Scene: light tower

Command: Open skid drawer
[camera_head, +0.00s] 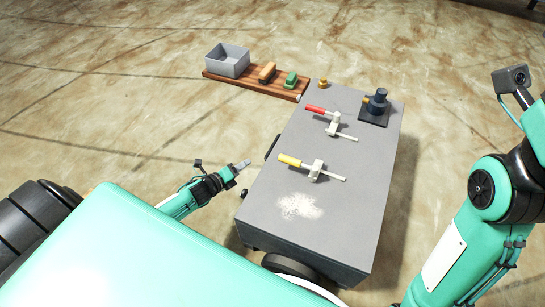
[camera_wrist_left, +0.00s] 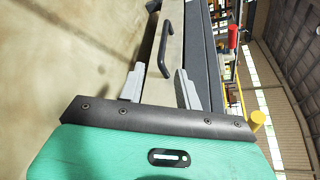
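The skid (camera_head: 345,215) is a grey box on wheels, standing in front of me with its left side towards my left arm. A black bar handle (camera_head: 272,148) sticks out from that side, and it also shows in the left wrist view (camera_wrist_left: 164,50) on a pale drawer front (camera_wrist_left: 174,35). No gap around the drawer is clear. My left gripper (camera_head: 242,165) is beside the skid's left side. In the left wrist view its fingers (camera_wrist_left: 160,88) are apart and empty, with the handle ahead between their lines. My right gripper is out of view; only its arm shows at the right.
A red-handled clamp (camera_head: 332,121), a yellow-handled clamp (camera_head: 312,168), a dark fixture (camera_head: 374,106) and white grains (camera_head: 298,206) are on the skid's top. A wooden board (camera_head: 288,92) with a grey bin (camera_head: 228,60) lies beyond.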

